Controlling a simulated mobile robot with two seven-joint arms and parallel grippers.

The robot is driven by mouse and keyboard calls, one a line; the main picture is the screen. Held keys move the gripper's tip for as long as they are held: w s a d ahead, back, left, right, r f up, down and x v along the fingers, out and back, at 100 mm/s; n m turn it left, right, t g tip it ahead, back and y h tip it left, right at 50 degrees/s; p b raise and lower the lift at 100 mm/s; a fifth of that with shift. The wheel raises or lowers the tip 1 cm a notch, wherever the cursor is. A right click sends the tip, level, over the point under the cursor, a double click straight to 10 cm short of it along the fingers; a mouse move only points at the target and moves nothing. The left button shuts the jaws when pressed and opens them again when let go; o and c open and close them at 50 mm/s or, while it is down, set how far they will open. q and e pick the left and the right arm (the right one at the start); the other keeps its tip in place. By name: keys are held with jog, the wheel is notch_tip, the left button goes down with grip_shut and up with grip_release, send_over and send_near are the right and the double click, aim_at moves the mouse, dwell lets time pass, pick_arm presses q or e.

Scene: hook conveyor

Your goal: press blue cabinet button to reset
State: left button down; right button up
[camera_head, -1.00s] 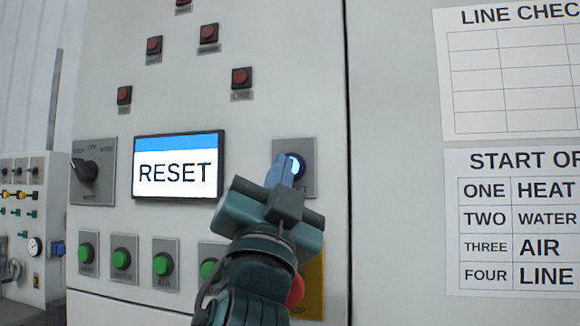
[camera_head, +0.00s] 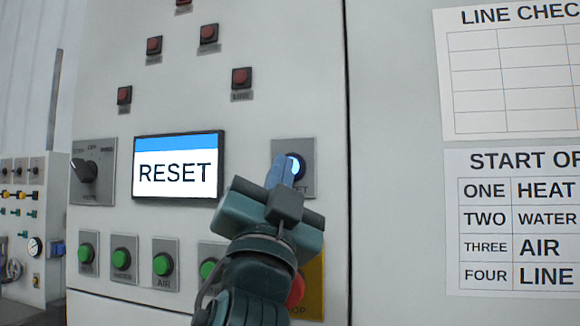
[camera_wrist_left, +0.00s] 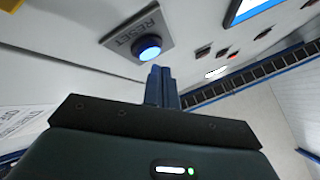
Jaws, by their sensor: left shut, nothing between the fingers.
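The blue reset button (camera_head: 296,166) glows on a grey plate to the right of the screen on the white cabinet. It also shows in the left wrist view (camera_wrist_left: 147,48), with the word RESET on its plate. My left gripper (camera_head: 281,170) is shut and empty, its blue fingertips pointing at the button and partly covering it in the head view. In the left wrist view the fingertips (camera_wrist_left: 161,72) appear just beside the button's edge; I cannot tell whether they touch it. The screen (camera_head: 178,166) reads RESET. My right gripper is not in view.
Several green buttons (camera_head: 162,264) run along the panel below the screen. A red stop button (camera_head: 296,291) on a yellow plate is partly hidden behind my left arm. A selector knob (camera_head: 84,170) is left of the screen. Paper charts (camera_head: 512,222) hang at the right.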

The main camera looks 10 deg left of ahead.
pick_arm(q)
jog(key=shift+w, duration=0.1)
dwell(0.4)
jog(key=shift+w, duration=0.35)
jog(key=shift+w, duration=0.4)
dwell(0.8)
jog(key=shift+s, duration=0.8)
jog(key=s, duration=0.5)
jog(key=shift+a, duration=0.1)
dwell(0.9)
